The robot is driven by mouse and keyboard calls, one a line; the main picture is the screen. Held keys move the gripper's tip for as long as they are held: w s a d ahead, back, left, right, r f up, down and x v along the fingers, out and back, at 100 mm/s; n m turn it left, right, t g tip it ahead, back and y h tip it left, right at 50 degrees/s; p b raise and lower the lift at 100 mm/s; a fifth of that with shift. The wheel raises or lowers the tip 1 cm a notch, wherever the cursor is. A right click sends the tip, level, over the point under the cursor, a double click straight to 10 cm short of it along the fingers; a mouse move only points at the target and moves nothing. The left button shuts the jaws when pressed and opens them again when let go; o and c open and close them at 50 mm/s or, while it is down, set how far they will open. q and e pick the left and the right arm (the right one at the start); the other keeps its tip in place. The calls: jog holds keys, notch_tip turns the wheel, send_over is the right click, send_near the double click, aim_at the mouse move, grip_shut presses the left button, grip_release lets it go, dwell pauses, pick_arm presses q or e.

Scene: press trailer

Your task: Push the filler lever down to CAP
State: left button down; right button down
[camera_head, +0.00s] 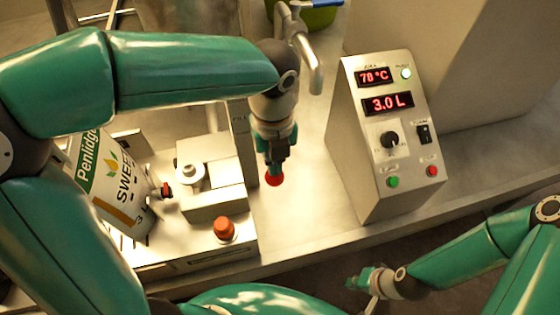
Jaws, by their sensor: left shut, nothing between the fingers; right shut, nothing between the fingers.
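The filler lever's red ball knob (274,180) shows just right of the filler unit (212,205), beside its right edge. My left gripper (276,160) is shut and points down directly over the knob. Its fingertips overlap the knob's top in the picture; I cannot tell whether they touch. The lever's shaft is hidden behind the gripper. A post with partly covered lettering (240,118) stands just left of the gripper; no CAP mark is readable. My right gripper (362,283) is shut and empty at the lower right, in front of the bench and away from the lever.
A labelled juice bag (110,178) with a red-and-black spout lies left of the filler. An orange button (224,228) is at the filler's front. A control box (385,140) reading 78 °C and 3.0 L stands right. A curved metal pipe (308,55) is behind the gripper. Bare bench lies between gripper and box.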

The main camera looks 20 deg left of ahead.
pick_arm(q)
notch_tip(320, 180, up, 10)
jog(key=p, duration=0.9)
jog(key=shift+s, duration=0.1)
